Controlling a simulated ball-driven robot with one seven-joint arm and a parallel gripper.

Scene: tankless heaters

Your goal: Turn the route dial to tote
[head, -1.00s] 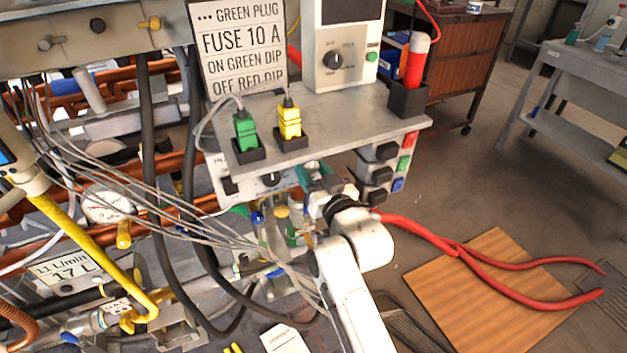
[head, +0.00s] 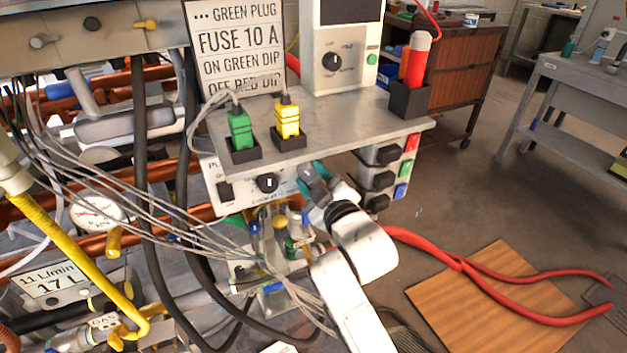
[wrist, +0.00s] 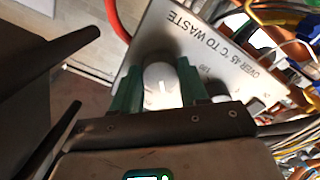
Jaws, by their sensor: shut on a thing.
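A pale round dial (wrist: 161,86) with a white pointer mark sits on the white panel (wrist: 192,22) in the wrist view. The panel's lettering reads "OVER 45 °C TO WASTE". My gripper (wrist: 160,74) has its green fingers on both sides of the dial, shut on it. In the head view my gripper (head: 313,178) is at the right end of the panel (head: 232,178) under the grey shelf, and it hides the dial there. A black knob (head: 267,183) with a white mark is left of my gripper. I cannot read which setting the dial points to.
The grey shelf (head: 345,128) overhangs my gripper, with green (head: 239,130) and yellow (head: 287,117) plugs on it. Coloured switches (head: 401,191) are to the right. Grey cables (head: 150,205) hang at the left.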

